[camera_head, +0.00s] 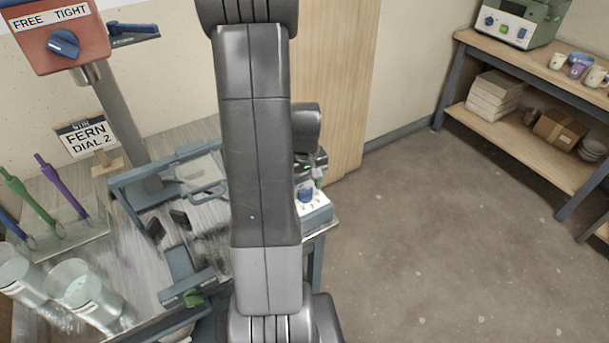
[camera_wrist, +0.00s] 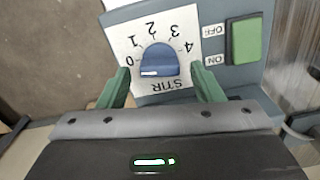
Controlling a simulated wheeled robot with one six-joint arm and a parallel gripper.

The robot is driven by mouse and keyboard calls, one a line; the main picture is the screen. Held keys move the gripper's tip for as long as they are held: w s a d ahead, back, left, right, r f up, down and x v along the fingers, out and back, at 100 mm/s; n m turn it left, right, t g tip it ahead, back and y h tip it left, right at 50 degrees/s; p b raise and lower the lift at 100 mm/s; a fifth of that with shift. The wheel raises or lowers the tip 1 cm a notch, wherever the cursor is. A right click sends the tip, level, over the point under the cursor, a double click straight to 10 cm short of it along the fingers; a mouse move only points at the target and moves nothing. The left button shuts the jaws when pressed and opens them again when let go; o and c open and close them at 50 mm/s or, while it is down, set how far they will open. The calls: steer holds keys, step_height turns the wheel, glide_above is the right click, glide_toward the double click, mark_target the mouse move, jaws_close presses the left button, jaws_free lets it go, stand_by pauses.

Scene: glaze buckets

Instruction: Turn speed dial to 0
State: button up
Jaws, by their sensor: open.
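The blue speed dial (camera_wrist: 157,61) sits on a white plate (camera_wrist: 119,28) marked STIR, with numbers 0 to 4 around it. Its white mark is at the lower left of the knob in the wrist view; I cannot tell exactly which number it points to. The 0 is just left of the knob. My gripper (camera_wrist: 160,77) is open, with one green finger on each side of the knob, apart from it. In the head view the dial (camera_head: 305,194) shows beside my arm, which hides most of my gripper.
A green ON/OFF switch (camera_wrist: 246,41) is right of the dial. A red FREE/TIGHT box (camera_head: 62,38) with a blue knob, a FERN DIAL 2 sign (camera_head: 84,137) and clear containers (camera_head: 80,288) are at left. The floor (camera_head: 440,220) at right is clear, before a shelf (camera_head: 530,75).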

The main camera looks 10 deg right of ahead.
step_height(320, 180, up, 14)
steer(key=p, duration=0.1)
steer(key=shift+f, duration=0.15)
stand_by(0.5)
step_height(320, 180, down, 14)
steer(key=shift+r+b, duration=0.1)
steer(key=shift+b, duration=0.4)
